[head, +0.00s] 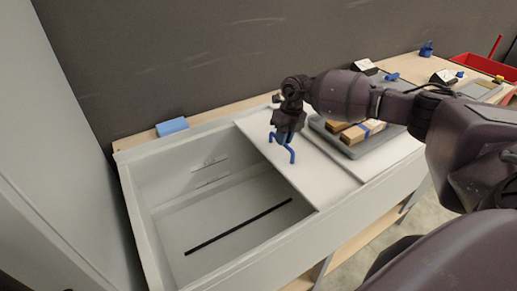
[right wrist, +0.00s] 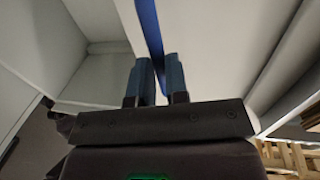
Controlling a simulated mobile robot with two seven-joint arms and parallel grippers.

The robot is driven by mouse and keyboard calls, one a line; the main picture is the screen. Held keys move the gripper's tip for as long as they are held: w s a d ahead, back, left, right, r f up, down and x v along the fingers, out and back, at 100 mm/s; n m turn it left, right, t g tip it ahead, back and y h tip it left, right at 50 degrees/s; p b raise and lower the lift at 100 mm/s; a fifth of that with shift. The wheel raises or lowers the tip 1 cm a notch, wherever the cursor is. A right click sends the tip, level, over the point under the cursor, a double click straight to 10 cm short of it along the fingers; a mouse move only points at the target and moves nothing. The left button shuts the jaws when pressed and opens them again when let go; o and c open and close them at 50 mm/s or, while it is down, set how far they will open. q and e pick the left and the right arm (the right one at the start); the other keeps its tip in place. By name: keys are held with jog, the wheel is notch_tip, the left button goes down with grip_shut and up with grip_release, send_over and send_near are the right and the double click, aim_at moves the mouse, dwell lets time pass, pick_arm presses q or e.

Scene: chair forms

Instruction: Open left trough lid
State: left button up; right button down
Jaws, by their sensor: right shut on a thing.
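The white sliding lid (head: 312,178) lies on the right of the pale trough (head: 135,205), whose left part is uncovered. A blue handle (head: 292,155) stands on the lid near its left edge. My right gripper (head: 283,137) is at the handle from above. In the right wrist view the blue handle bar (right wrist: 149,25) runs down between the two blue fingers of the right gripper (right wrist: 158,80), which is shut on it. The fingers hide part of the handle. My left gripper is not in view.
A black strip (head: 238,227) lies on the trough floor. A blue block (head: 172,126) sits on the back ledge. A grey tray (head: 352,151) with wooden pieces (head: 355,134) stands right of the lid handle. A red bin (head: 480,68) is at far right.

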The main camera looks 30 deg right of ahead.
aim_at(295, 147)
jog(key=d, duration=0.4)
jog(key=shift+d+b, duration=0.1)
jog(key=shift+b, duration=0.3)
jog(key=shift+d, duration=0.5)
jog(key=c, duration=1.1)
grip_release()
jog(key=shift+r, duration=0.1)
